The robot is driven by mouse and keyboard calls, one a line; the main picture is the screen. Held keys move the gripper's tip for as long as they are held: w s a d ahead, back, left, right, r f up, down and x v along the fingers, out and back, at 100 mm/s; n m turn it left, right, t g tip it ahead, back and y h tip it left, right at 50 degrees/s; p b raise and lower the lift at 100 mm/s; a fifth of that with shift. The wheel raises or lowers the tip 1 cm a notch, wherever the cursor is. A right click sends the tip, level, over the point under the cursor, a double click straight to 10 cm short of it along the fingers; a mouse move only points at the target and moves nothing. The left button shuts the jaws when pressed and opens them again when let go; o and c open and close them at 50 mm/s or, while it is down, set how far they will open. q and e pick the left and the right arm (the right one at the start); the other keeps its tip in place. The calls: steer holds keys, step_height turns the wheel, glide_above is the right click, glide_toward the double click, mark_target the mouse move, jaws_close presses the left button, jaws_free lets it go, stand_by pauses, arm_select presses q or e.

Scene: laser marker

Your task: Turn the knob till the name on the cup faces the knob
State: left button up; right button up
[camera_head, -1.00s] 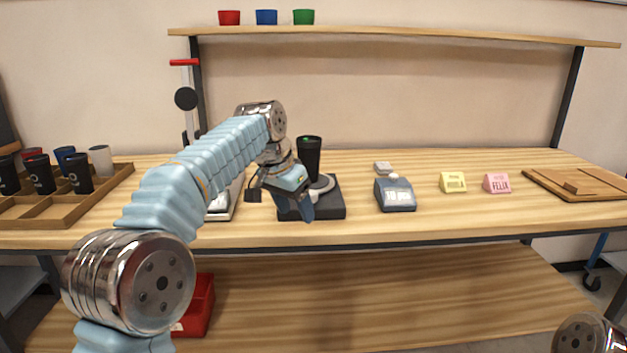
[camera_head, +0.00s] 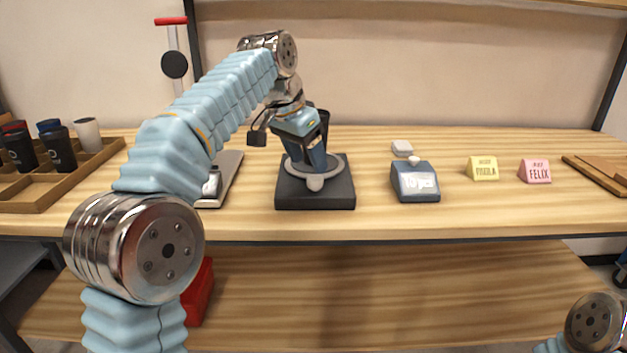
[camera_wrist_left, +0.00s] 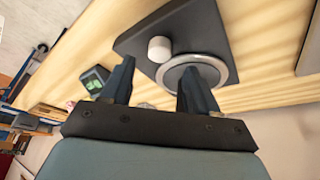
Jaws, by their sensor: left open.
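The marker's dark square base (camera_head: 315,198) stands on the bench with a pale knob (camera_head: 315,183) at its front and a grey ring (camera_head: 338,170) behind the knob. My right gripper is out of view.
A blue-grey device (camera_head: 415,182) stands right of the base, with yellow (camera_head: 483,168) and pink (camera_head: 535,171) name signs farther right. A flat scale-like device (camera_head: 228,175) is at left, near a wooden tray (camera_head: 35,195) of cups. Bench front is clear.

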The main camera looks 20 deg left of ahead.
mark_target(315, 177)
arm_select(q)
steer(key=x, duration=0.5)
steer(key=shift+b, duration=0.4)
steer(key=shift+c, duration=0.2)
steer(key=c, duration=1)
